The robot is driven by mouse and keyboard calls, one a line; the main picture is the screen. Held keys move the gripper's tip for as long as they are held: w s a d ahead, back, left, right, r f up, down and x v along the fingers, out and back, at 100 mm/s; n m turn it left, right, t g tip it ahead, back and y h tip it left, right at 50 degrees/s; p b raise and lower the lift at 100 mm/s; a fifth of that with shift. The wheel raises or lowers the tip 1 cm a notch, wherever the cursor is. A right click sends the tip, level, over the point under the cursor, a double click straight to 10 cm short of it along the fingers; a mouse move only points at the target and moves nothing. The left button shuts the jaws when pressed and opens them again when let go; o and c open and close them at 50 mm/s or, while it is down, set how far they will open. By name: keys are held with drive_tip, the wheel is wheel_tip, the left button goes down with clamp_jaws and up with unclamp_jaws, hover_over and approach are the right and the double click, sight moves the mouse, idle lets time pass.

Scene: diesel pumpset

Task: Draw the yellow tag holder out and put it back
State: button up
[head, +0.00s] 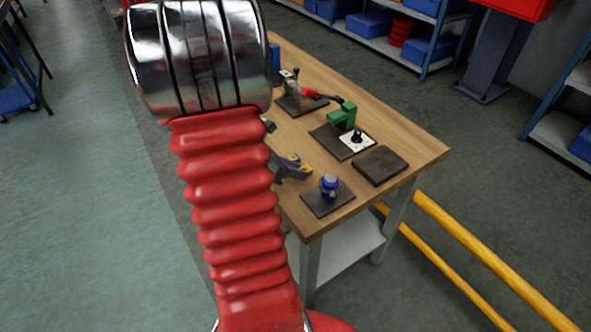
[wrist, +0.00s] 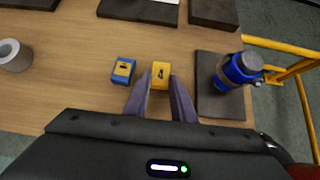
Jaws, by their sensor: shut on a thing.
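The yellow tag holder (wrist: 160,75), a small yellow block with a dark mark on top, is between my gripper's two fingers (wrist: 161,88) in the wrist view. My gripper is shut on it. I cannot tell whether its underside touches the table. A blue block with a yellow top (wrist: 123,70) stands just left of it, apart from the fingers. In the head view my gripper (head: 294,169) is over the near side of the wooden table, partly hidden by my arm, with a bit of the yellow holder (head: 306,171) showing at its tip.
A blue part with a grey cap (wrist: 238,70) stands on a dark plate right of my gripper. A grey hollow cylinder (wrist: 14,56) stands at the left. In the head view a green fixture (head: 343,117) and a dark slab (head: 380,165) lie beyond. Yellow rails (head: 480,247) run beside the table.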

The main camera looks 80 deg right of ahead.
drive_tip(key=shift+f, duration=0.2)
idle(0.6)
drive_tip(key=o, duration=1)
drive_tip(key=shift+c, duration=0.2)
drive_tip(key=shift+r, duration=0.1)
drive_tip(key=shift+v, duration=2.45)
wheel_tip(320, 180, up, 8)
idle(0.6)
